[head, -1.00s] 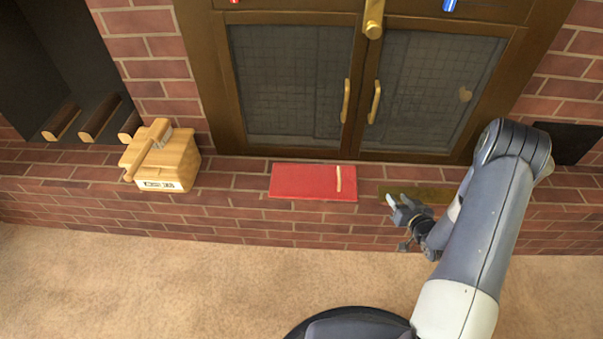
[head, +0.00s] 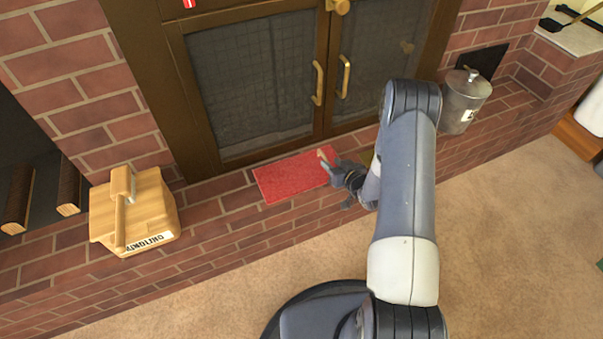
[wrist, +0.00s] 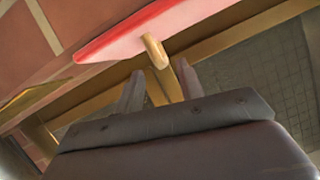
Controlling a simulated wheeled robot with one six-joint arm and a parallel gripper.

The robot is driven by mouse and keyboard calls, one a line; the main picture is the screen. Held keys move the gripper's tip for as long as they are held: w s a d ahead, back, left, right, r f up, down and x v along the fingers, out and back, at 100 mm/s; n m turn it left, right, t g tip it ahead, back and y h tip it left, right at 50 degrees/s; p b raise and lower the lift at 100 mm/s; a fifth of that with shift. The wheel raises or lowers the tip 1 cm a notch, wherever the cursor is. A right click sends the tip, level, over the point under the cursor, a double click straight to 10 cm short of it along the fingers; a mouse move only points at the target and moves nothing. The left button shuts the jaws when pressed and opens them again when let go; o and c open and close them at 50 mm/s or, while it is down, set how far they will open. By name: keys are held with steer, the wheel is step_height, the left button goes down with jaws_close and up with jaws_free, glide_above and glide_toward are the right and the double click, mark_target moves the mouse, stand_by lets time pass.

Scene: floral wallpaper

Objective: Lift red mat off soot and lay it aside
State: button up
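The red mat (head: 290,177) lies on the brick hearth ledge in front of the fireplace doors. A pale wooden strip or handle stands on its right end; it shows in the wrist view (wrist: 154,50). My gripper (head: 333,163) is at the right end of the mat, close to that strip. In the wrist view its two fingers (wrist: 160,84) are apart, with the strip just beyond the gap between them and the mat (wrist: 140,30) above. I cannot tell whether they touch the strip. No soot is visible; whatever is under the mat is hidden.
A wooden kindling box (head: 135,212) with a mallet-like handle stands left on the ledge. A lidded metal canister (head: 464,100) stands right, behind my arm. Glass fireplace doors (head: 255,85) with brass handles rise behind the mat. Ledge between box and mat is clear.

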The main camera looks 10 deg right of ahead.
mark_target(324, 156)
steer(key=b+x, duration=0.1)
steer(key=x, duration=0.4)
steer(key=shift+w+a+r+b, duration=0.1)
steer(key=shift+w+a+b, duration=0.1)
steer(key=shift+a+b, duration=0.1)
steer(key=shift+d, duration=0.1)
steer(key=shift+c, duration=0.5)
jaws_close()
